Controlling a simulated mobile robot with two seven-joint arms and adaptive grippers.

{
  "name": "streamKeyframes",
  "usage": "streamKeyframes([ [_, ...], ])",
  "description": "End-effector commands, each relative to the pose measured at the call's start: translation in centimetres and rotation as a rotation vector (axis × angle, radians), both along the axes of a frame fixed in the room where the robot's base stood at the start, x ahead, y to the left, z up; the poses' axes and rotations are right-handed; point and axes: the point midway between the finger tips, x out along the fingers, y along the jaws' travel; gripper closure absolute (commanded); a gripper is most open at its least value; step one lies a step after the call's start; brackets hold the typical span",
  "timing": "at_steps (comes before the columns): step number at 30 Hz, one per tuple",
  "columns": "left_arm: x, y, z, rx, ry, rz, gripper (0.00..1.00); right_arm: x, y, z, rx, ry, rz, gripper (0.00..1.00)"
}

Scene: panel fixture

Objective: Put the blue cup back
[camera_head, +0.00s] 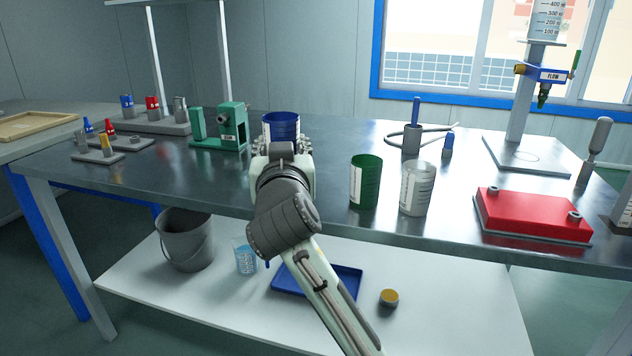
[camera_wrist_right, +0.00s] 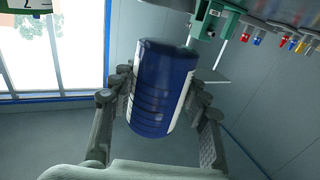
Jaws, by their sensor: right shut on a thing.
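The blue cup (camera_head: 282,123) is in my right gripper (camera_head: 282,146), at the far middle part of the dark bench in the head view. In the right wrist view the blue cup (camera_wrist_right: 160,90) sits between the two fingers of the right gripper (camera_wrist_right: 163,98), which are shut on its sides. The cup has a pale label and ring marks. In the head view my gripper hides its lower part, so I cannot tell whether it touches the bench. My left gripper is not in view.
A green cup (camera_head: 364,182) and a clear cup (camera_head: 416,188) stand right of my arm. A green device (camera_head: 226,128) is just left of the blue cup. A red box (camera_head: 532,212) and a flow stand (camera_head: 520,150) are at right. A lower shelf (camera_head: 440,300) holds a bucket (camera_head: 185,242).

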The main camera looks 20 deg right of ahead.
Motion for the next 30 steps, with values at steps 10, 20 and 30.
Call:
streamKeyframes([
  [10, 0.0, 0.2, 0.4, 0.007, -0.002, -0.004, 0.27, 3.4, -6.3, -4.4, -0.005, 0.002, -0.002, 0.83],
  [20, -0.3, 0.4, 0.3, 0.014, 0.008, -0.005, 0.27, 4.0, -7.5, -7.1, -0.002, 0.004, 0.000, 0.83],
  [30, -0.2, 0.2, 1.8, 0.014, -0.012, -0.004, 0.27, 4.0, -7.5, -9.2, 0.001, 0.000, 0.001, 0.83],
])
